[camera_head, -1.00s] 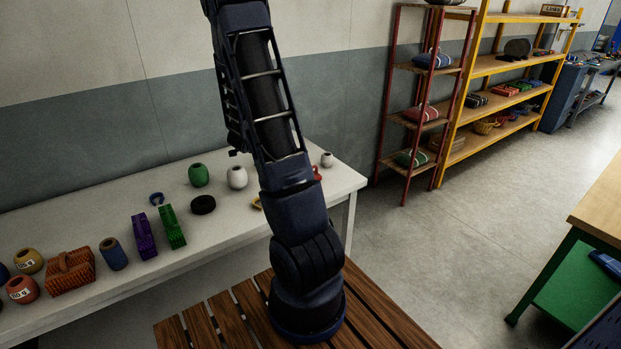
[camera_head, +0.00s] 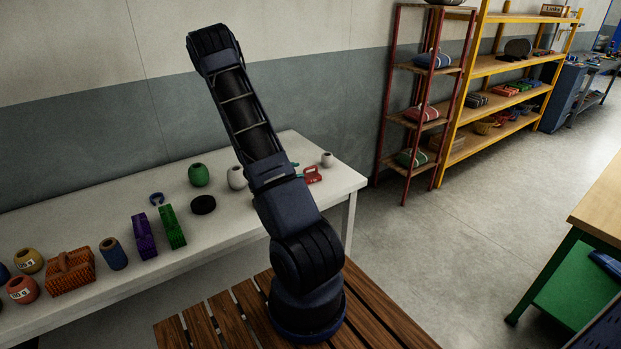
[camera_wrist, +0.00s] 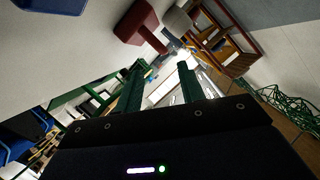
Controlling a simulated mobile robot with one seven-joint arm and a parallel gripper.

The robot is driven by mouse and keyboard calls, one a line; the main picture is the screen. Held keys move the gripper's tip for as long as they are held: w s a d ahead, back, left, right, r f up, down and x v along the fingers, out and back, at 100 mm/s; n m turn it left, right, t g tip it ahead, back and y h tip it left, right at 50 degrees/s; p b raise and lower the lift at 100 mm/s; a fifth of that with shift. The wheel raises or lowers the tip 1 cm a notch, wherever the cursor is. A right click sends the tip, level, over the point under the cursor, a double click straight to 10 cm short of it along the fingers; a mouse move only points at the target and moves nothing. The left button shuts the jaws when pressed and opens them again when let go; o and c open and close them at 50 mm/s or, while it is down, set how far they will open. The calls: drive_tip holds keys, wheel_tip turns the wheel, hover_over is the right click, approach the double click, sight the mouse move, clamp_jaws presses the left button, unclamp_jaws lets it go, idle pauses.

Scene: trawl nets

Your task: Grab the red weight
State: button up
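A red block-like weight with a handle-shaped top and a pale label (camera_head: 313,175) sits near the right end of the white table, just right of my arm. A red handled object, apparently the same weight, shows at the top of the wrist view (camera_wrist: 138,22), beyond and left of the fingertips. My gripper (camera_wrist: 161,68) is open, with two green fingers apart and nothing between them. In the head view my arm hides most of the gripper; a small teal-green bit beside the red weight may be a finger.
The white table (camera_head: 230,222) also holds a white jar (camera_head: 327,159), a green jar (camera_head: 199,175), a black disc (camera_head: 203,204), purple and green upright blocks, an orange basket (camera_head: 69,271) and an orange-red labelled jar (camera_head: 22,290). Shelves stand at the back right.

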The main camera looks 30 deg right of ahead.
sight(310, 168)
drive_tip(key=x, duration=0.9)
drive_tip(key=shift+w, duration=0.35)
clamp_jaws()
drive_tip(key=shift+r, duration=0.1)
idle(0.9)
